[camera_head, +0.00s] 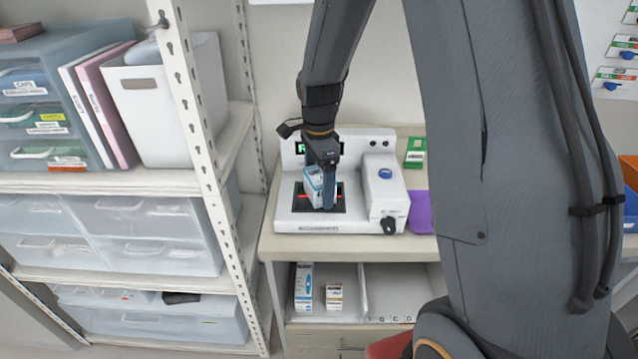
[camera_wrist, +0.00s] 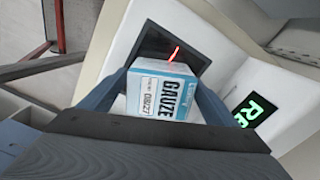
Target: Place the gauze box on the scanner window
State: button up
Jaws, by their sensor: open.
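The gauze box (camera_wrist: 162,92), white and blue with "GAUZE" on it, is between my gripper's fingers (camera_wrist: 155,100) in the wrist view. In the head view the gauze box (camera_head: 314,186) is at the scanner window (camera_head: 334,203), a dark panel with a red line on the white scanner (camera_head: 345,226). The window (camera_wrist: 190,62) also shows beyond the box in the wrist view. My gripper (camera_head: 326,188) is open around the box and partly hides it. I cannot tell whether the box's underside fully rests on the window.
A green display (camera_wrist: 250,110) is lit beside the window. A green box (camera_head: 415,152) and a purple item (camera_head: 420,212) lie right of the scanner. Two small boxes (camera_head: 303,287) stand on the shelf below. A metal shelf post (camera_head: 205,150) stands left of the counter.

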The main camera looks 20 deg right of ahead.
aim_at(319, 174)
notch_tip(319, 174, up, 11)
jog(key=b, duration=0.3)
jog(key=shift+r, duration=0.55)
jog(key=s+f+n, duration=0.5)
jog(key=s+n, duration=0.3)
jog(key=s+f+n+t, duration=0.1)
jog(key=s+f+n, duration=0.3)
jog(key=s+n, duration=0.5)
jog(key=shift+s+f, duration=0.15)
jog(key=shift+f, duration=0.25)
dwell(1.0)
